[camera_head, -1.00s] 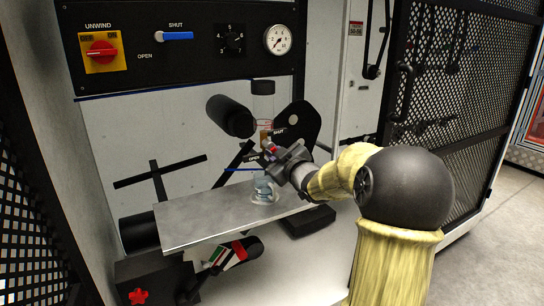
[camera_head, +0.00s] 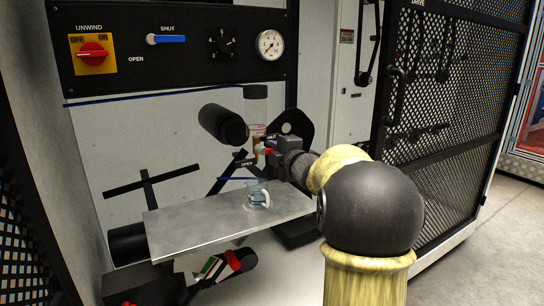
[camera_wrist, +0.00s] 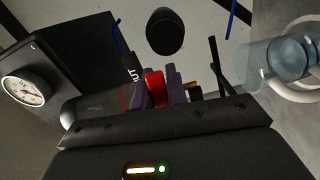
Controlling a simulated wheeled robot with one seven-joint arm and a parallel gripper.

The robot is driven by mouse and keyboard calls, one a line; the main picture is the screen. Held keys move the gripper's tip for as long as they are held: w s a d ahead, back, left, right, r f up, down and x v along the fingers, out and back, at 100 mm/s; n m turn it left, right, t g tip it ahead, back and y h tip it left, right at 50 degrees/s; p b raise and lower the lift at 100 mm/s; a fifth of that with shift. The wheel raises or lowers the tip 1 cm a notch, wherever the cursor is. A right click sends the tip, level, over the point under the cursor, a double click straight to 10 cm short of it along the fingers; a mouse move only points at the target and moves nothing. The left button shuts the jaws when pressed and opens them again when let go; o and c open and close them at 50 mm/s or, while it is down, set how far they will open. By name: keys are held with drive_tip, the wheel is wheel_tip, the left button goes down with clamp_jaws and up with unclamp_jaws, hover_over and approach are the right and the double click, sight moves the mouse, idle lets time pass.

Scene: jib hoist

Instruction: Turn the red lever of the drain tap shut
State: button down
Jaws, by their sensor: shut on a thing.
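The red lever of the drain tap (camera_wrist: 155,88) stands between the two purple fingers of my gripper (camera_wrist: 154,92) in the wrist view. The fingers are shut on it. In the head view my gripper (camera_head: 270,150) is at the tap, under the clear cylinder (camera_head: 257,112), and covers most of the lever and tap. An "OPEN" label (camera_head: 245,163) shows just left of the gripper. In the wrist view, part of a dark label (camera_wrist: 131,76) shows left of the fingers. How far the lever is turned is hard to tell.
A clear jug (camera_head: 258,194) with a pale handle stands on the metal shelf (camera_head: 190,228) below the tap. A black roller (camera_head: 223,125) sticks out to the left. The control panel (camera_head: 120,30) is above, and a mesh door (camera_head: 455,130) stands right.

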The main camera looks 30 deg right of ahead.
drive_tip(key=shift+n, duration=0.6)
drive_tip(key=shift+r, duration=0.15)
drive_tip(key=c, duration=1.4)
unclamp_jaws()
